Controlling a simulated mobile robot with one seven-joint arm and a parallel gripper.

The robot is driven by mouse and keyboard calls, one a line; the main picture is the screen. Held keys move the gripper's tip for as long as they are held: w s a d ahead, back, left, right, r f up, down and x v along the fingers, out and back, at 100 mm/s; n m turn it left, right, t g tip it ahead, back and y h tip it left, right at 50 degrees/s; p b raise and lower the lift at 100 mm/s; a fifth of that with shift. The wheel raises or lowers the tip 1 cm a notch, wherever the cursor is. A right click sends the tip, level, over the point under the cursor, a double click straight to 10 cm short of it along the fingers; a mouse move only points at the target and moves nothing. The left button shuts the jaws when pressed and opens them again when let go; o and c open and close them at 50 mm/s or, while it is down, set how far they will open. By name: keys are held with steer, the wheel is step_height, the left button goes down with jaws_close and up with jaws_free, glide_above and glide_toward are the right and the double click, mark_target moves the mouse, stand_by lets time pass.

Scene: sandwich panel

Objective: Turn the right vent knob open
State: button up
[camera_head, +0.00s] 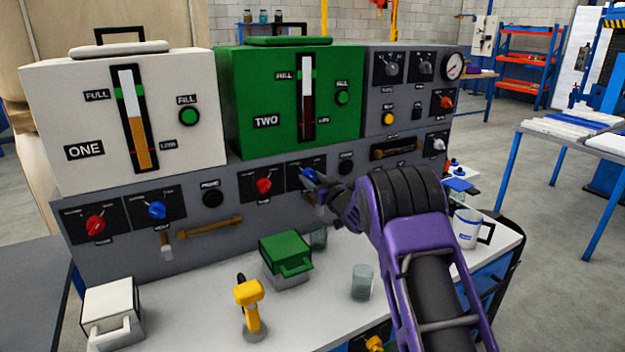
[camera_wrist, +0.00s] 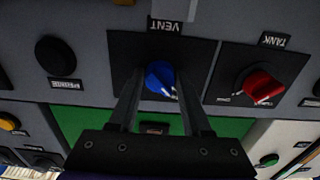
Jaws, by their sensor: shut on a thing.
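The right vent knob (camera_head: 309,174) is blue and sits on a black plate on the grey panel below the green TWO box. In the wrist view the blue knob (camera_wrist: 160,80) lies between my fingertips, beneath the VENT label, which appears upside down. My gripper (camera_head: 321,185) reaches it from the front right, and in the wrist view my gripper (camera_wrist: 158,88) is shut on the knob's sides. The knob's pointer is partly hidden by my gripper in the head view, so its exact setting is hard to read.
A red tank knob (camera_head: 263,186) is beside it, and a black prime button (camera_head: 346,163) is on the other side. A green container (camera_head: 286,260), a glass (camera_head: 362,282) and a yellow tool (camera_head: 250,306) stand on the bench below my arm.

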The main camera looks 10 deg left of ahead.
jaws_close()
steer(key=shift+m, duration=0.3)
steer(key=m, duration=0.3)
steer(key=shift+d+m+p, duration=0.1)
steer(key=shift+m+p, duration=0.2)
steer(key=shift+p, duration=0.05)
steer(key=m, duration=0.5)
steer(key=shift+p, duration=0.3)
steer(key=m, duration=0.4)
steer(key=shift+m, duration=0.4)
steer(key=shift+r+m, duration=0.1)
steer(key=shift+m, duration=1.8)
steer(key=shift+s+a, duration=0.1)
steer(key=shift+a, duration=0.1)
